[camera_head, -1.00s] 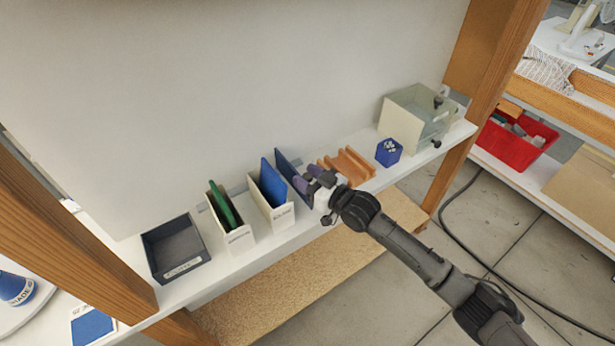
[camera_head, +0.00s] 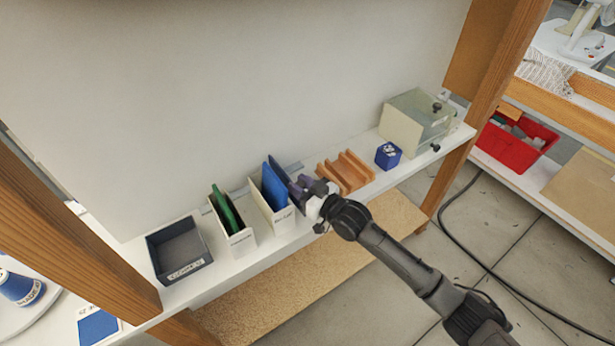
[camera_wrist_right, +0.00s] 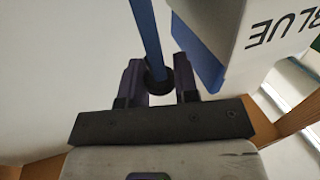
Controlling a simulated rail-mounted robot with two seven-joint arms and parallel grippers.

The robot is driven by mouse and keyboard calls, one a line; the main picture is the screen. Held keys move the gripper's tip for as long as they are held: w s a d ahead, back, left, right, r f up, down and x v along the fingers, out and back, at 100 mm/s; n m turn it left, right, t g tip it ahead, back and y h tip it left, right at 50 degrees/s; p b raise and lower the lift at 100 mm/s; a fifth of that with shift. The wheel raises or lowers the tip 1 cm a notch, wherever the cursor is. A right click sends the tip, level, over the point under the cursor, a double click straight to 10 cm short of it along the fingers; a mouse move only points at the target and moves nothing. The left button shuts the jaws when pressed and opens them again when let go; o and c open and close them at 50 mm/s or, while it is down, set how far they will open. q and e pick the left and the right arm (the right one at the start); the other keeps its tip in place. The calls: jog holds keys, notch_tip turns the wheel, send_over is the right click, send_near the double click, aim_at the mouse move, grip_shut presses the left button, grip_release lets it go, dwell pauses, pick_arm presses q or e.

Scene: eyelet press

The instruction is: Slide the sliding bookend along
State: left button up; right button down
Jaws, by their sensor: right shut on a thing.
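The sliding bookend (camera_head: 282,174) is a thin dark blue plate standing on the white shelf, close beside the right side of the white holder labelled BLUE (camera_head: 281,217). My right gripper (camera_head: 303,187) is at its front right edge. In the right wrist view the bookend (camera_wrist_right: 148,35) runs down to a round black knob (camera_wrist_right: 157,82), and my right gripper (camera_wrist_right: 158,85) is shut on that knob, one finger on each side. The BLUE holder (camera_wrist_right: 235,35) is just right of the fingers there. My left gripper is not in view.
Left along the shelf (camera_head: 232,264) are a holder with a green folder (camera_head: 228,213) and a dark grey bin (camera_head: 180,252). To the right are an orange-brown rack (camera_head: 345,172), a blue cube (camera_head: 388,155) and a clear-fronted box (camera_head: 418,122). Wooden posts flank the shelf.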

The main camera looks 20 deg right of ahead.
jog(key=shift+s+a, duration=0.1)
jog(key=shift+a, duration=0.45)
jog(key=c, duration=0.9)
grip_release()
jog(key=shift+d, duration=0.15)
jog(key=shift+o, duration=0.2)
